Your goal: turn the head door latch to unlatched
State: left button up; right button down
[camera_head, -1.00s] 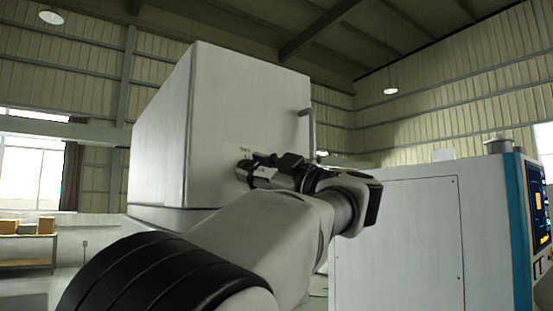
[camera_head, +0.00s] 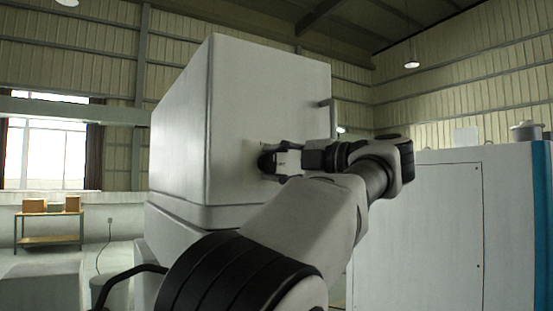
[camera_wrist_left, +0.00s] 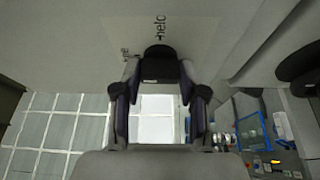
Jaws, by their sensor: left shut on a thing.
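The head door (camera_head: 265,105) is the pale front face of a large box-shaped machine head. My left gripper (camera_head: 277,160) reaches the lower middle of this face, and its arm comes in from below. In the left wrist view, the two fingers of my left gripper (camera_wrist_left: 159,78) are closed on the dark, rounded latch (camera_wrist_left: 160,62), which sits between them against the pale door. The gripper hides most of the latch in the head view, so its exact angle is hard to tell there. My right gripper is not in view.
A handle (camera_head: 333,115) stands out at the door's right edge. A pale cabinet (camera_head: 430,235) is at the right. A small table with boxes (camera_head: 50,240) stands far left.

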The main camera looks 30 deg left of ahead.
pick_arm(q)
jog(key=shift+n, duration=0.3)
jog(key=o, duration=1.1)
jog(key=shift+o, duration=0.2)
jog(key=shift+w+a, duration=0.1)
jog(key=shift+w, duration=0.05)
